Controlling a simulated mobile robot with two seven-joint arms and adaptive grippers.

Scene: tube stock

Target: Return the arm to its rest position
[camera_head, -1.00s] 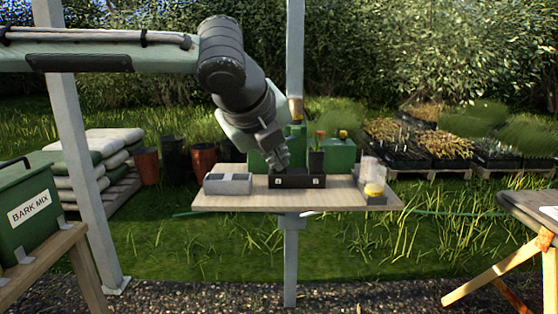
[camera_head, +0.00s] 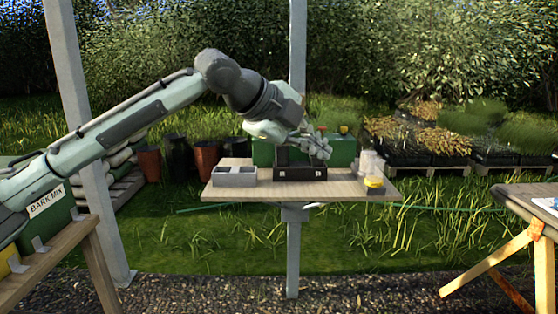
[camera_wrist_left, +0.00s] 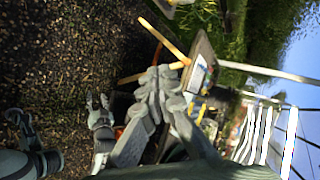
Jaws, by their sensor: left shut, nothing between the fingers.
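My left gripper (camera_head: 320,148) is shut and empty, above the right part of the black case (camera_head: 300,174) on the pale wooden shelf (camera_head: 345,190). My left arm comes in from the left and bends down over the shelf. In the left wrist view, the left gripper's grey fingers (camera_wrist_left: 160,80) are near the middle. A second grey jaw-like part (camera_wrist_left: 100,105) shows lower left there; I cannot tell for certain whether it is my right gripper, nor its opening. The right arm does not show in the head view.
A grey divided tray (camera_head: 235,177) sits left on the shelf. A holder with clear tubes and a yellow item (camera_head: 374,182) is at its right end. A green bin marked BARK MIX (camera_head: 50,212) stands far left. A table edge (camera_head: 515,196) is at right.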

